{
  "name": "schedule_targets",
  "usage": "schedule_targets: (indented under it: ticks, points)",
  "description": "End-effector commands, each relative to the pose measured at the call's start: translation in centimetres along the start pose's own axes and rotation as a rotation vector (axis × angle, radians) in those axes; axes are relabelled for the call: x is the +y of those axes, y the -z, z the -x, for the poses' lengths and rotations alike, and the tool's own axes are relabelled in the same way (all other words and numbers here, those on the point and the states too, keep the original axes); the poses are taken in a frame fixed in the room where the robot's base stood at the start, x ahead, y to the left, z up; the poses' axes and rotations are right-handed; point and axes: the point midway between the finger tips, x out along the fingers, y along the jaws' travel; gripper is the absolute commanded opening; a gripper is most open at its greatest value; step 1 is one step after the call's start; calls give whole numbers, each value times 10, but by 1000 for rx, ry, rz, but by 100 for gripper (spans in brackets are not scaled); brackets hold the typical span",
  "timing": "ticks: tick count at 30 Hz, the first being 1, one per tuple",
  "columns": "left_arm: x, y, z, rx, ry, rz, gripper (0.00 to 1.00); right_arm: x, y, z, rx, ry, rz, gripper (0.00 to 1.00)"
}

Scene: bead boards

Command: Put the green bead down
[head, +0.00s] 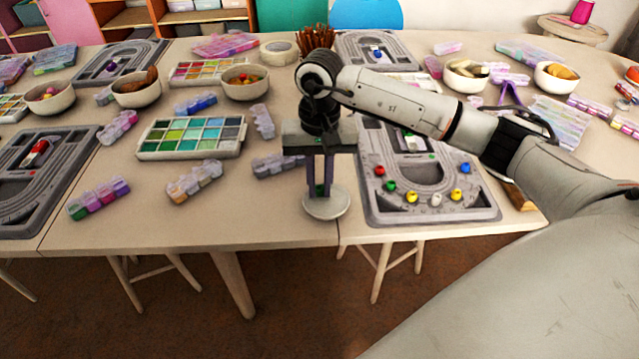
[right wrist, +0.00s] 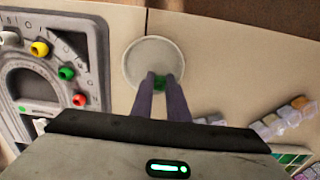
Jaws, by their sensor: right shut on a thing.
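My right gripper (head: 320,188) points down over a round pale dish (head: 327,209) near the front edge of the table. Its two purple fingers are shut on a green bead (right wrist: 160,83), which shows between the fingertips in the right wrist view. There the dish (right wrist: 142,58) lies under and beyond the fingertips. Whether the bead touches the dish, I cannot tell. My left gripper is not in view.
Right of the dish is a grey bead board (head: 470,212) with several beads along its front, including another green bead (head: 390,186). Left are a palette of green and blue squares (head: 190,154) and small bead boxes (head: 195,182). Bare table lies left of the dish.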

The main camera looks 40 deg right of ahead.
Motion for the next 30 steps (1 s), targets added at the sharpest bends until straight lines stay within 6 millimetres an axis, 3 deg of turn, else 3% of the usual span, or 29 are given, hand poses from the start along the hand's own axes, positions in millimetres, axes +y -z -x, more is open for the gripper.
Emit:
schedule_targets:
  ticks: [13, 14, 17, 26, 30]
  points:
    - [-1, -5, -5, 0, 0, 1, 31, 0, 0, -9, 0, 0, 1, 0]
    - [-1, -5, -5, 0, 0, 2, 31, 0, 0, -8, 0, 0, 1, 16]
    - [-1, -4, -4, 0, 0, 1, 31, 0, 0, -7, 0, 0, 1, 33]
    - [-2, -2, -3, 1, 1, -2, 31, 0, 0, -6, 0, 0, 1, 33]
    - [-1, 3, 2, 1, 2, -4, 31, -1, 0, 4, 1, 1, 1, 33]
